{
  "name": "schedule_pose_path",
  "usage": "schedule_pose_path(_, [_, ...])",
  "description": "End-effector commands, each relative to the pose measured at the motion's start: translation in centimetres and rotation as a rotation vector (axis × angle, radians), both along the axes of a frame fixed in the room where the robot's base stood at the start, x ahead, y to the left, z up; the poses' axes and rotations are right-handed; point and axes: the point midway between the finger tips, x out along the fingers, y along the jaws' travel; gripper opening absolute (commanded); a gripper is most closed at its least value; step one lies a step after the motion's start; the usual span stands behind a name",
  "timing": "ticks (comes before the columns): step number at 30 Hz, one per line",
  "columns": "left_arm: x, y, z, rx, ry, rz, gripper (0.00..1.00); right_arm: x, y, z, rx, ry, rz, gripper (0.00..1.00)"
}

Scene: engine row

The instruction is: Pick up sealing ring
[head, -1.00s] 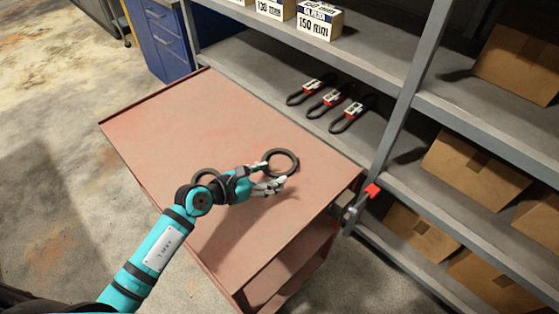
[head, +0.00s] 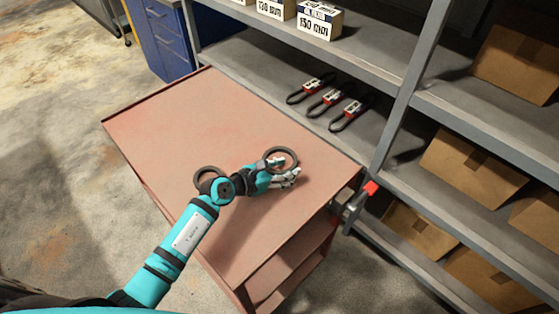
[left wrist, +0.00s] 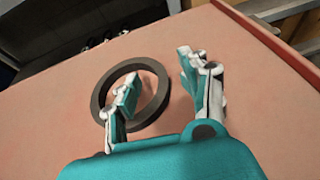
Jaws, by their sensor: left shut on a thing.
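A dark sealing ring (head: 285,149) is at the right part of the red cart top, at my left gripper (head: 284,171). In the left wrist view the same ring (left wrist: 137,64) shows large. One finger of the left gripper (left wrist: 157,68) reaches inside the ring and the other is outside its right side. The gripper is shut on the ring's right wall. Whether the ring is off the cart top is hard to tell. A second dark ring (head: 206,170) lies on the cart, partly hidden behind my left wrist. My right gripper is not in view.
The red cart's top (head: 200,115) is otherwise clear. A grey shelf rack (head: 396,105) stands right behind it, holding several black belts (head: 327,100), labelled boxes (head: 319,20) and cardboard boxes (head: 472,172). A blue drawer cabinet (head: 165,38) is at the back.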

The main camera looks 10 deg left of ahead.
Motion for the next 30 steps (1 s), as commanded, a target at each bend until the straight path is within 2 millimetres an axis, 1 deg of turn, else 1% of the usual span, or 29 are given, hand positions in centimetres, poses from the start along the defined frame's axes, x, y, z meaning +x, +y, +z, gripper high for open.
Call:
schedule_pose_path(1, [-0.2, 0.5, -1.1, 0.019, 0.013, 0.004, 0.25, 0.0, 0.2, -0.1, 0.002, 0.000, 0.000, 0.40])
schedule_pose_path(6, [-0.1, 0.7, -1.1, 0.021, 0.011, 0.006, 0.03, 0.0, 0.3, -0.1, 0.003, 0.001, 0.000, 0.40])
schedule_pose_path(7, [-0.1, 0.7, -1.1, 0.021, 0.011, 0.006, 0.00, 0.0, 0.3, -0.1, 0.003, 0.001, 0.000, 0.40])
schedule_pose_path(18, [-0.1, 0.9, -1.1, 0.023, 0.011, 0.010, 0.00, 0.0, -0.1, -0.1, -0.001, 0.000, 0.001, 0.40])
schedule_pose_path(22, [-0.1, 1.0, -0.7, 0.023, 0.010, 0.009, 0.00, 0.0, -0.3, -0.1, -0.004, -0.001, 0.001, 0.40])
schedule_pose_path(26, [-0.1, 0.9, 0.3, 0.022, 0.010, 0.009, 0.00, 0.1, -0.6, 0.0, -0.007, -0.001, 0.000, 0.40])
schedule_pose_path(29, [0.0, 0.8, 1.8, 0.020, 0.007, 0.008, 0.00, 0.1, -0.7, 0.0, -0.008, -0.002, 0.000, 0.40])
schedule_pose_path(30, [0.0, 0.8, 2.6, 0.018, 0.003, 0.007, 0.00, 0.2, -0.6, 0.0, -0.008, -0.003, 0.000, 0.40])
